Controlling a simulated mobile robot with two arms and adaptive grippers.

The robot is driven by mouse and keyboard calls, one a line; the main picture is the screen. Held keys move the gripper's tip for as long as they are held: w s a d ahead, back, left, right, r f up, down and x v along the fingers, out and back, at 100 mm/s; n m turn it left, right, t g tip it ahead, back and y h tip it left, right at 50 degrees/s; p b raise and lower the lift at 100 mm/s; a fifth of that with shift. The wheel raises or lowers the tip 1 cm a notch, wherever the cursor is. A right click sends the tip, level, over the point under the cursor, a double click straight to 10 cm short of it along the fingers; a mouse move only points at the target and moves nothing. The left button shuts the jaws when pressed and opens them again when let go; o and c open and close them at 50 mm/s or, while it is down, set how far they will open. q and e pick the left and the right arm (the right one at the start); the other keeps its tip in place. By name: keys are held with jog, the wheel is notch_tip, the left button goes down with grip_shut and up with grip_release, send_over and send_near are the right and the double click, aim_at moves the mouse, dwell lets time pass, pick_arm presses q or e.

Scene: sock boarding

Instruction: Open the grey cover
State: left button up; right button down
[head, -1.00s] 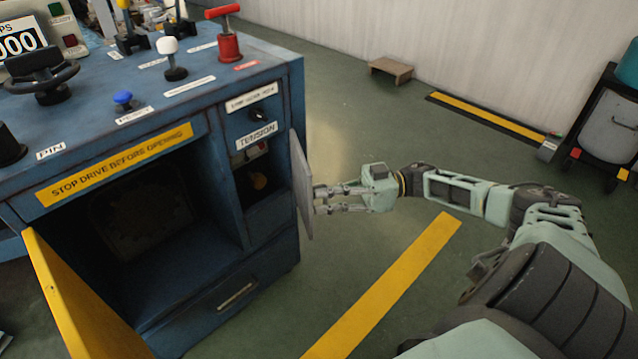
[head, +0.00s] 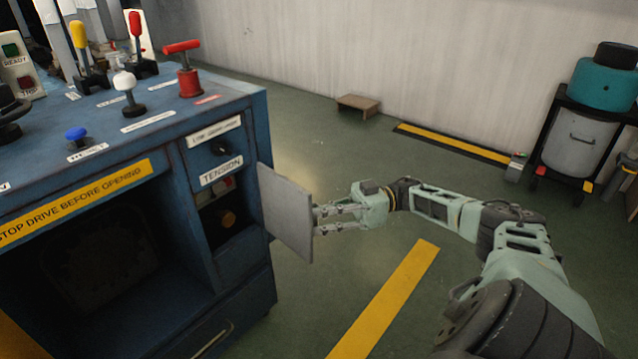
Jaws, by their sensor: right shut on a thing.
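The grey cover (head: 286,212) is a flat panel on the right side of the blue machine's small tension compartment (head: 222,215). It stands swung out from the front, and the compartment behind it is exposed, with an orange-brown knob inside. My right gripper (head: 322,218) is at the cover's outer side, its fingers reaching to the panel's right edge and shut on it. The fingertips are partly hidden by the cover. My left gripper is not in view.
The blue machine (head: 120,160) has levers, a red T-handle (head: 185,70) and knobs on top. A large dark opening is at its lower left. Open green floor lies to the right, with a yellow stripe (head: 385,300), a small stool (head: 358,105) and a cart (head: 580,140).

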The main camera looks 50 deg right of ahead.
jog(key=shift+w+d+r, duration=0.2)
jog(key=shift+w+r, duration=0.1)
jog(key=shift+w, duration=0.15)
jog(key=c, duration=2.1)
grip_release()
jog(key=shift+w+a, duration=0.15)
jog(key=shift+w, duration=0.05)
jog(key=shift+s+f+v, duration=0.15)
jog(key=shift+f+v, duration=0.05)
jog(key=shift+v, duration=1.7)
jog(key=shift+s+f+v, duration=0.1)
jog(key=shift+f+v, duration=0.05)
jog(key=shift+v, duration=1.75)
jog(key=shift+a, duration=0.15)
